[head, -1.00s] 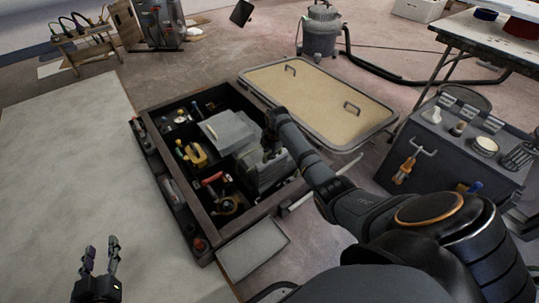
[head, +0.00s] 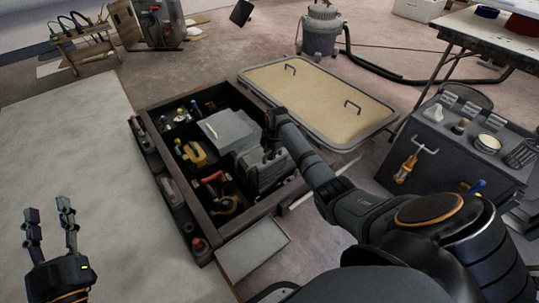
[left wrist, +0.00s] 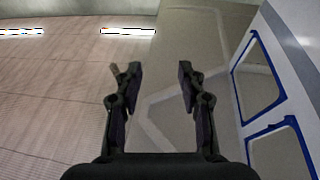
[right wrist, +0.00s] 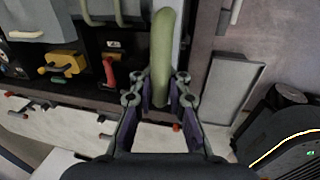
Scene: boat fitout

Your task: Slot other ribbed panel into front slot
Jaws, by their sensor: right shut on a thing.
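A dark open case (head: 205,222) with compartments stands in the middle of the head view. A grey panel (head: 228,131) sits in its far part. A grey ribbed panel (head: 262,174) is in its near right part. My right gripper (head: 268,150) is at that panel's top. In the right wrist view my right gripper (right wrist: 160,100) is shut on a pale green loop handle (right wrist: 163,45). The panel's lower edge and the slots are hidden, so its seating cannot be told. My left gripper (head: 48,218) is open and empty, left of the case; it also shows in the left wrist view (left wrist: 155,75).
Other compartments hold a yellow tool (head: 195,154), a red-handled tool (head: 212,178) and small items. A flat grey tray (head: 252,249) lies at the case's near right corner. A tan lidded panel (head: 320,100) lies behind. The pale surface (head: 70,150) at left is clear.

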